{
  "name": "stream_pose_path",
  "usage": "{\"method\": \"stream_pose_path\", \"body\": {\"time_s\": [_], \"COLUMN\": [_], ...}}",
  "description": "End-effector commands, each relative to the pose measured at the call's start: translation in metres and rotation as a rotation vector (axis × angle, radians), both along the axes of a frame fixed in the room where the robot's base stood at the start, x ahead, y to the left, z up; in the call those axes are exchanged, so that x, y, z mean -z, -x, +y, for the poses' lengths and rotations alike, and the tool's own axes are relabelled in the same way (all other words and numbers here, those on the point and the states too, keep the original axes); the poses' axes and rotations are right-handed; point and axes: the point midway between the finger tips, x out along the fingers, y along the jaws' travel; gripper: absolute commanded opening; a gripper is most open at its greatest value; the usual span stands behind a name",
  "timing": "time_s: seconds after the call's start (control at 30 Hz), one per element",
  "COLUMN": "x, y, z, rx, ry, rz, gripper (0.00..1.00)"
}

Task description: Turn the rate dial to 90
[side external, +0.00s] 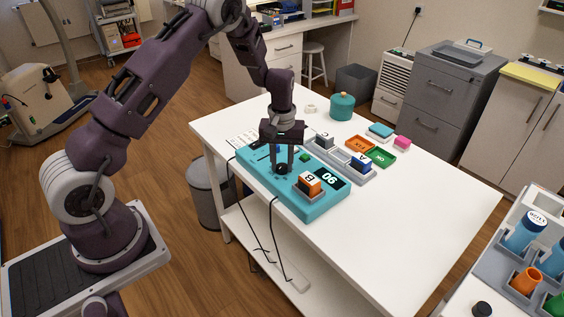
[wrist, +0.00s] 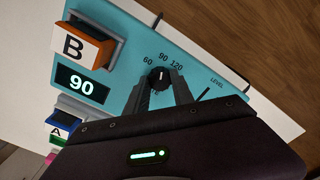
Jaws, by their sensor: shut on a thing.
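The rate dial (wrist: 159,77) is a black knob on the teal console (side external: 301,207). Its white mark lines up near the printed 90, between 60 and 120, in the wrist view. The console's display (wrist: 83,87) reads 90, and it also shows in the side view (side external: 329,179). My gripper (wrist: 160,84) points down at the dial, with its two fingers around the knob and shut on it. In the side view my gripper (side external: 283,168) hides most of the dial.
An orange and white block marked B (wrist: 83,45) sits in a holder on the console. Beside the console are a grey tray with block A (side external: 361,163), orange and green trays (side external: 379,157), and a teal pot (side external: 342,107). The table's right side (side external: 410,220) is clear.

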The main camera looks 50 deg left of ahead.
Motion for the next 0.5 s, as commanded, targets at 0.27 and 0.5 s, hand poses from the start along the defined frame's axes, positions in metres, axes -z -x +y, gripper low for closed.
{"method": "stream_pose_path", "body": {"time_s": [0.27,0.5], "x": [-0.0005,-0.0008], "y": [0.0000,-0.0001], "z": [-0.0004,-0.0002], "rx": [-0.001,-0.001], "ry": [0.001,0.000], "rz": [0.000,0.000], "gripper": [0.51,0.51]}}
